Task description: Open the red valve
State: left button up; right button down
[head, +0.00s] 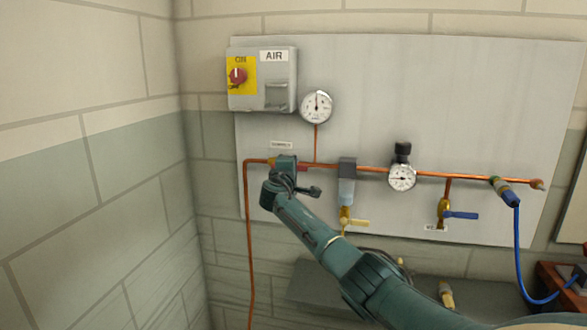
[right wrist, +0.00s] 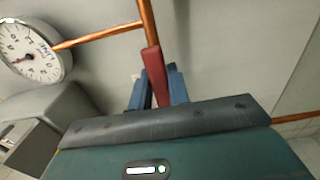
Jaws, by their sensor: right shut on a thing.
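The red valve's handle (head: 302,168) shows as a small red piece at the left end of the horizontal copper pipe, just right of my gripper. In the right wrist view the red handle (right wrist: 155,72) lies between two blue fingers and looks roughly in line with the copper pipe. My right gripper (head: 287,163) is shut on this handle, and its fingers also show in the wrist view (right wrist: 158,92). The gripper and wrist hide most of the valve body. My left gripper is not in view.
A grey AIR switch box (head: 262,92) and a round gauge (head: 316,106) sit above. To the right along the pipe (head: 350,169) are a filter (head: 347,188), a regulator gauge (head: 402,177), a blue-handled valve (head: 460,215) and a blue hose (head: 518,250).

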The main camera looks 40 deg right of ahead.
jog(key=c, duration=1.3)
grip_release()
jog(key=b+v, duration=0.1)
jog(key=v, duration=1.2)
jog(key=shift+s, duration=0.1)
